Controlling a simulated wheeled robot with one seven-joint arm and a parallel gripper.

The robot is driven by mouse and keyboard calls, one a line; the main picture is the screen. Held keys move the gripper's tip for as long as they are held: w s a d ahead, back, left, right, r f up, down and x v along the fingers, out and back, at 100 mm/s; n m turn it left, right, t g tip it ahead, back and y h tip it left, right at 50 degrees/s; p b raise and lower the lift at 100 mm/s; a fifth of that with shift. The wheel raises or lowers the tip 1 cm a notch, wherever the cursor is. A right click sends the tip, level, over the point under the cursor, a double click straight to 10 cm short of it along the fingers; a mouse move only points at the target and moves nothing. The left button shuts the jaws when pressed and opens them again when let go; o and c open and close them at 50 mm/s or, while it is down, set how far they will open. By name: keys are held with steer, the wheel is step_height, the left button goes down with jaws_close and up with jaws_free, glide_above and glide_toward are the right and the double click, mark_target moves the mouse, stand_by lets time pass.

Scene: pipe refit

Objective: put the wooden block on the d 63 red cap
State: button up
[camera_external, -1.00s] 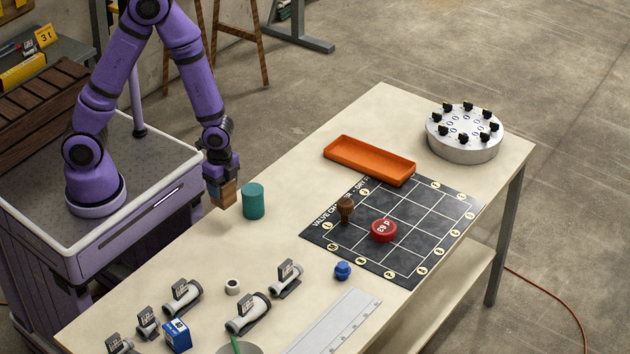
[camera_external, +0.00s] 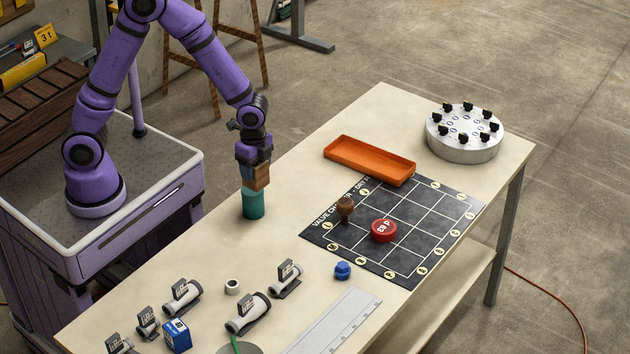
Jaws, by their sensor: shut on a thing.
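My gripper (camera_external: 254,158) is shut on the wooden block (camera_external: 258,180), a light brown block that sticks out below the fingers. The block is in front of the upper part of a teal cylinder (camera_external: 253,206) on the table; I cannot tell whether they touch. The d 63 red cap (camera_external: 384,231) is a round red disc with white lettering. It lies on the black gridded mat (camera_external: 418,266), to the right of and below my gripper in the picture. Nothing rests on the cap.
A brown knobbed piece (camera_external: 345,208) stands on the mat left of the cap. An orange tray (camera_external: 336,154) lies behind the mat, and a round silver dial unit (camera_external: 462,151) is at the far right. Several grey valves, a blue cap (camera_external: 342,271) and a ruler (camera_external: 335,322) lie in front.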

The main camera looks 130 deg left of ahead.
steer(key=w+a, duration=2.1)
steer(key=w, duration=0.4)
glide_above(375, 222)
step_height(375, 222, down, 15)
steer(key=shift+f, duration=0.15)
steer(key=shift+f, duration=0.15)
steer(key=o, duration=1)
step_height(375, 222, up, 12)
steer(key=shift+r, duration=0.15)
